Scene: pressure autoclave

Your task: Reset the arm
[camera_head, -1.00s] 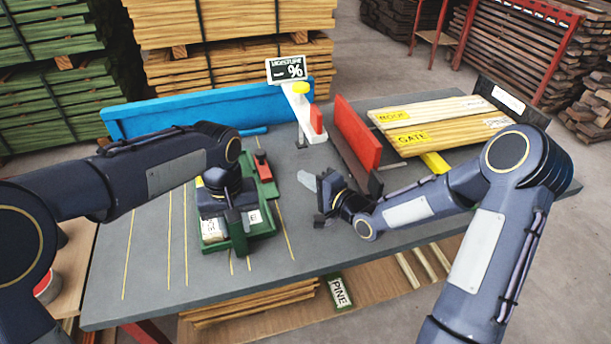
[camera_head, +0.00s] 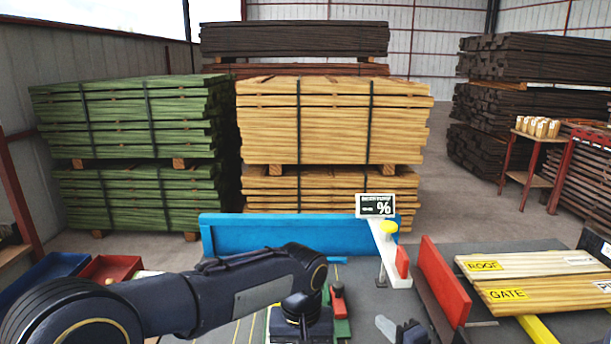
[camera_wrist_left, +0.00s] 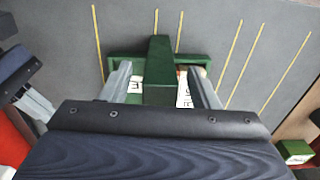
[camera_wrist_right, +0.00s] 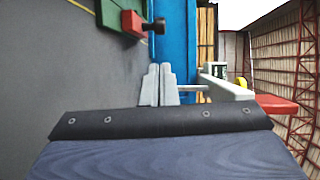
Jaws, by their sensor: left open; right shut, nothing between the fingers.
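My right gripper (camera_head: 386,326) shows at the bottom edge of the head view, above the grey table. In the right wrist view its two pale fingers (camera_wrist_right: 160,84) are together and empty, apart from the blue fence. My left gripper is open. In the left wrist view its fingers (camera_wrist_left: 162,82) are spread on either side of the middle bar of a green holder (camera_wrist_left: 159,58). White labelled pieces lie in the holder, partly hidden. I cannot tell whether the fingers touch it. In the head view my left arm hides most of that holder.
A blue fence (camera_head: 290,234) runs along the table's back. A white moisture meter stand (camera_head: 390,252) and a red block (camera_head: 445,280) stand right of the middle. Labelled boards (camera_head: 540,285) lie at the right. Stacked green (camera_head: 130,120) and yellow (camera_head: 330,120) lumber stands behind.

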